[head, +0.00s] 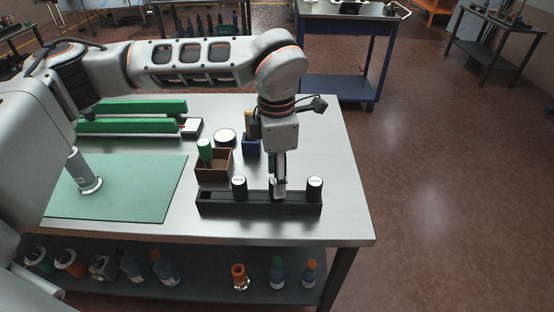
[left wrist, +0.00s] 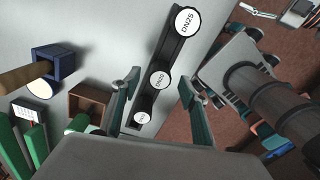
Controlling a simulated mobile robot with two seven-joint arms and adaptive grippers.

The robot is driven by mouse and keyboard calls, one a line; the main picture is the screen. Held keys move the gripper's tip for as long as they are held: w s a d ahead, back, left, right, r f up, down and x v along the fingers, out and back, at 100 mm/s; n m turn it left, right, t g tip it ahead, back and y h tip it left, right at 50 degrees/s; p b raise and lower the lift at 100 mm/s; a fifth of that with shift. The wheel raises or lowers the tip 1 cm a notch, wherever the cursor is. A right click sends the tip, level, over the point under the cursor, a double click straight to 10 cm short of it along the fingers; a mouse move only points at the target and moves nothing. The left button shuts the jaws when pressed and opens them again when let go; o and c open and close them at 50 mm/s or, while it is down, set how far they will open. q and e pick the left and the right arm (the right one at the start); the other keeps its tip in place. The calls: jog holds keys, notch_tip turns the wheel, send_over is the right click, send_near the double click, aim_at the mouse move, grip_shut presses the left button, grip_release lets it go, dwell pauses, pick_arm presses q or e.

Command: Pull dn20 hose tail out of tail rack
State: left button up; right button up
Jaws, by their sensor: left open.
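The black tail rack (head: 258,207) lies near the front edge of the steel table and holds three hose tails with white round caps. The middle one, the DN20 hose tail (left wrist: 160,78), reads "DN20" in the left wrist view. The DN25 tail (left wrist: 187,20) and a smaller-capped tail (left wrist: 142,118) stand on either side of it. My left gripper (head: 279,180) points down over the middle of the rack and mostly hides that tail in the head view. In the left wrist view its open fingers (left wrist: 159,80) are on either side of the DN20 cap, apart from it.
Behind the rack are a brown box (head: 214,170) with a green-topped item, a blue holder (head: 251,148) and a white-topped round item (head: 225,137). A green mat (head: 130,190) lies at left. Bottles stand on the lower shelf (head: 205,284). The table right of the rack is clear.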

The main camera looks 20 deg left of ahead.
pick_arm(q)
jog(key=shift+f, duration=1.15)
grip_shut()
